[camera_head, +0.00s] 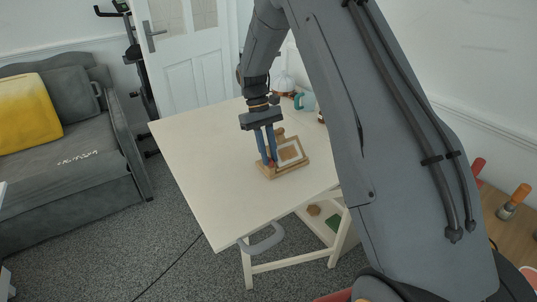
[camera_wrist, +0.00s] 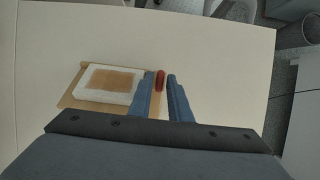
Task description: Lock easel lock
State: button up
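A small wooden easel (camera_head: 272,174) stands on the cream table, with a white-framed picture (camera_head: 290,152) on it. In the wrist view the white-framed picture (camera_wrist: 105,84) and the wooden base (camera_wrist: 70,100) lie left of my fingers. A small dark-red part (camera_wrist: 160,80), possibly the easel lock, shows at the fingertips. My gripper (camera_head: 268,160) points down at the easel's left side. In the wrist view my gripper (camera_wrist: 161,84) has its two blue fingers apart, with the red part between or just beyond their tips. I cannot tell whether they touch it.
The cream table (camera_head: 200,150) has wide free room left of and in front of the easel. A teal mug (camera_head: 306,102) and a white item (camera_head: 284,82) stand behind it. A grey loop (camera_head: 262,242) hangs at the front edge.

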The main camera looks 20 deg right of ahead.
jog(key=b+v, duration=0.1)
jog(key=v, duration=0.6)
jog(key=shift+r+b, duration=0.3)
jog(key=shift+r, duration=0.05)
jog(key=shift+w, duration=0.15)
jog(key=s+f+m+t+y, duration=0.1)
jog(key=s+m+t, duration=0.2)
jog(key=s, duration=2.6)
jog(key=shift+f+t, duration=0.25)
jog(key=shift+t, duration=0.45)
